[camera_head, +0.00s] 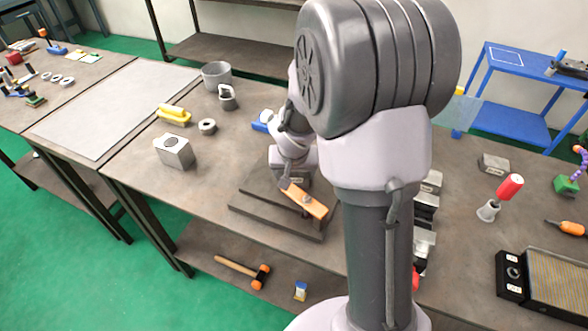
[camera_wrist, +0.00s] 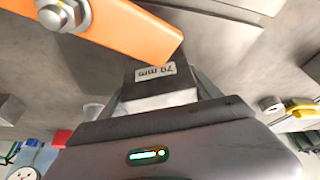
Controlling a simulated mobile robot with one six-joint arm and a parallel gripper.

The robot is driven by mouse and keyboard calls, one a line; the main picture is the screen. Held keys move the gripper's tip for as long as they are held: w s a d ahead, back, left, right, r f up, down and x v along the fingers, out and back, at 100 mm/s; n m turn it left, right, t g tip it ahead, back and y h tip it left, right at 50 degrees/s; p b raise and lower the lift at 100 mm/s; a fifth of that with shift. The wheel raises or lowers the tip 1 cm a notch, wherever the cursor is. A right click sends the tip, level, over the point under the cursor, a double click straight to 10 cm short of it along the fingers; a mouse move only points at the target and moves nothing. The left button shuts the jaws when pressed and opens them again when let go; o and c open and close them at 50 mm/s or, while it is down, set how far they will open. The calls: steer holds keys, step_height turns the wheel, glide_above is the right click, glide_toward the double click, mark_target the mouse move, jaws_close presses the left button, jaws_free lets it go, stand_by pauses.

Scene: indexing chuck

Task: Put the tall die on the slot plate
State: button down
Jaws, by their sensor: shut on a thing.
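My gripper (camera_wrist: 160,88) is shut on a dark and silver block with a "70 mm" label, which I take as the tall die (camera_wrist: 158,101). The label reads upside down in the wrist view. In the head view my gripper is low over a dark stepped plate (camera_head: 258,207), likely the slot plate, with an orange bar (camera_head: 306,200) at its right. The orange bar, with a bolt, also crosses the upper left of the wrist view (camera_wrist: 120,26), close to the block. My arm hides part of the plate. I cannot tell whether the block touches the plate.
A grey block with a round hole (camera_head: 174,152), a ring (camera_head: 207,127), a yellow-handled item (camera_head: 173,114) and a grey cup (camera_head: 216,75) stand on the left of the bench. Several labelled blocks (camera_head: 431,182) stand right of my arm. Bare bench lies left of the plate.

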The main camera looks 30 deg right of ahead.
steer(key=shift+c, duration=0.7)
jaws_free()
steer(key=shift+f, duration=0.1)
